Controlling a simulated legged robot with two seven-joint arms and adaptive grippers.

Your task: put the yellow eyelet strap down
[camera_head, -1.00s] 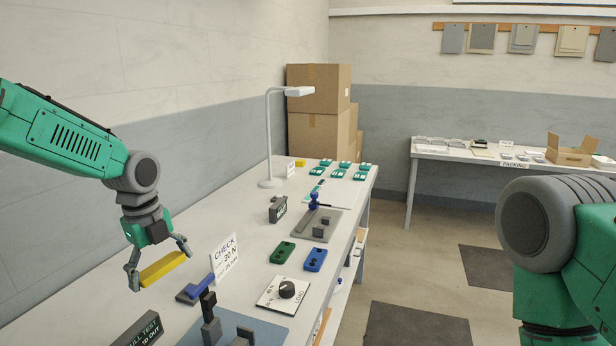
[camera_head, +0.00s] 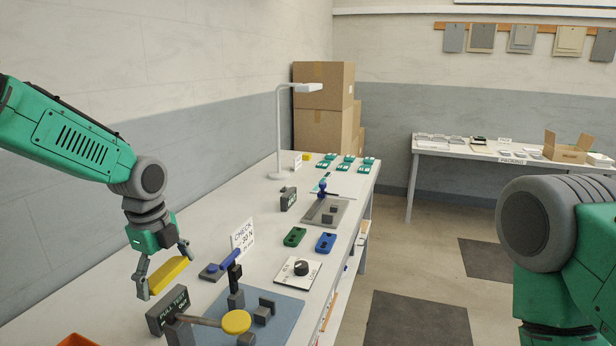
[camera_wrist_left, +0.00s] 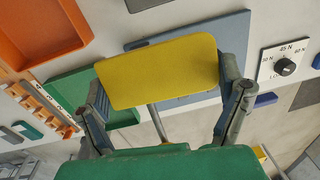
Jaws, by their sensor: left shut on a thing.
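The yellow eyelet strap (camera_head: 169,275) is held between the two fingers of my left gripper (camera_head: 165,272), above the near left part of the bench. In the left wrist view the strap (camera_wrist_left: 158,70) spans the fingers of the left gripper (camera_wrist_left: 165,92), with its flat yellow face filling the middle. It hides part of a blue-grey mat (camera_wrist_left: 228,40) and of a green tray (camera_wrist_left: 75,92). My right arm shows at the right edge of the head view, but its gripper is out of the picture.
A pull test sign (camera_head: 168,309) and a fixture with a yellow disc (camera_head: 236,321) stand close to the held strap. Behind are a check sign (camera_head: 243,237), a dial plate (camera_head: 298,270), and green (camera_head: 294,237) and blue (camera_head: 326,242) straps. An orange bin (camera_wrist_left: 30,30) lies near.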

